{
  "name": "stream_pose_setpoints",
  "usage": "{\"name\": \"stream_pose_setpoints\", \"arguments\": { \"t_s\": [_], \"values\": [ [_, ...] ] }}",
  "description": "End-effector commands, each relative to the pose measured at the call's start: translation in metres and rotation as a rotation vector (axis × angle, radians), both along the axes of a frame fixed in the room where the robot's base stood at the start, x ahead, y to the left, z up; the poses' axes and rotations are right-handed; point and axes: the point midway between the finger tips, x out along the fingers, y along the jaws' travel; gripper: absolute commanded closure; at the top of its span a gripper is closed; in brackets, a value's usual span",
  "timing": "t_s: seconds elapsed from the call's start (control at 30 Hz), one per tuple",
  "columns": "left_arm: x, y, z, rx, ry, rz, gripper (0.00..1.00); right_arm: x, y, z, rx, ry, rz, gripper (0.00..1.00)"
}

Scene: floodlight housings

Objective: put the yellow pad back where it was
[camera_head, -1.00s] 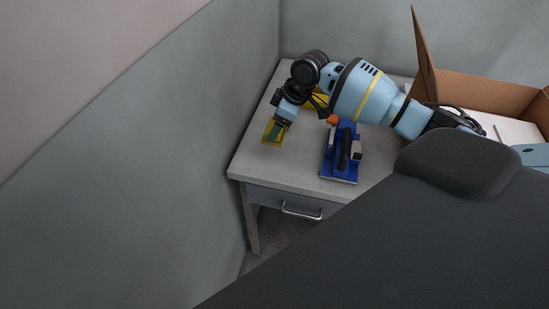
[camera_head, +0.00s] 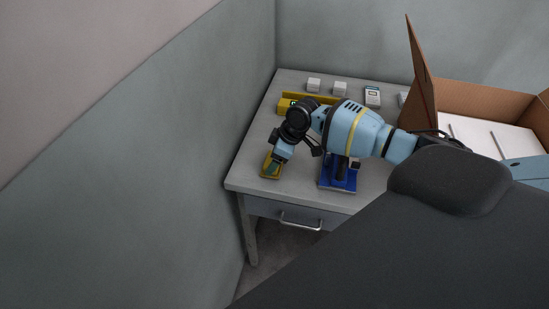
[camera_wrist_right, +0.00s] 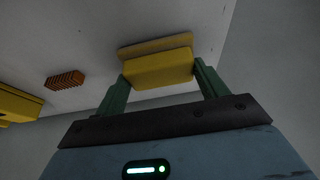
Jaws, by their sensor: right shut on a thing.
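The yellow pad (camera_head: 266,170) is at the left front part of the grey table, close to its left edge. My right gripper (camera_head: 272,166) is shut on it from above. In the right wrist view the pad (camera_wrist_right: 158,70) sits between the two green fingers of the gripper (camera_wrist_right: 163,82). A wider yellow-brown strip shows along the pad's far side. The pad is low over the table; I cannot tell whether it touches the top. My left gripper is not in view.
A blue fixture (camera_head: 338,180) stands right of the pad, partly hidden by my arm. A yellow holder (camera_head: 292,101), white blocks (camera_head: 340,88) and a small device (camera_head: 372,96) lie at the back. An open cardboard box (camera_head: 490,95) stands right.

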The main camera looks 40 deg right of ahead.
Motion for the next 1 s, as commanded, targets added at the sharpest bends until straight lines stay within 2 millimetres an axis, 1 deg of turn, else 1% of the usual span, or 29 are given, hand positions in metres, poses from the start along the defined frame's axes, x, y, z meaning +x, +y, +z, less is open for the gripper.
{"name": "stream_pose_setpoints", "arguments": {
  "t_s": [0.07, 0.4, 0.43, 0.57, 0.6, 0.87, 0.97, 1.0],
  "values": [
    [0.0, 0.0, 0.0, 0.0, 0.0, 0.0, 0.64, 0.0, 0.0, -0.003, 0.001, -0.002, 0.0, 0.49],
    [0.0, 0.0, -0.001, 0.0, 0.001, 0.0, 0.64, 0.0, 0.0, -0.006, 0.001, -0.002, 0.001, 0.49],
    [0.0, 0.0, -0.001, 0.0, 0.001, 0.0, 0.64, 0.0, 0.0, -0.005, 0.0, -0.002, 0.001, 0.26],
    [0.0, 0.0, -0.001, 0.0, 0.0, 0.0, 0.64, 0.0, 0.0, -0.005, 0.0, -0.002, 0.001, 0.08],
    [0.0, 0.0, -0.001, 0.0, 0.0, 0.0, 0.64, 0.0, 0.0, -0.005, 0.0, -0.002, 0.001, 0.06],
    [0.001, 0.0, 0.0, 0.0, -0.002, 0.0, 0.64, 0.001, 0.0, -0.004, 0.0, -0.002, 0.001, 0.06],
    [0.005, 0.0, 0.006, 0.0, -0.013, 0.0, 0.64, 0.0, -0.001, 0.004, 0.0, -0.005, 0.0, 0.06],
    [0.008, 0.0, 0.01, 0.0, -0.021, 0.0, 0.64, -0.001, -0.002, 0.009, 0.0, -0.006, -0.001, 0.06]
  ]
}}
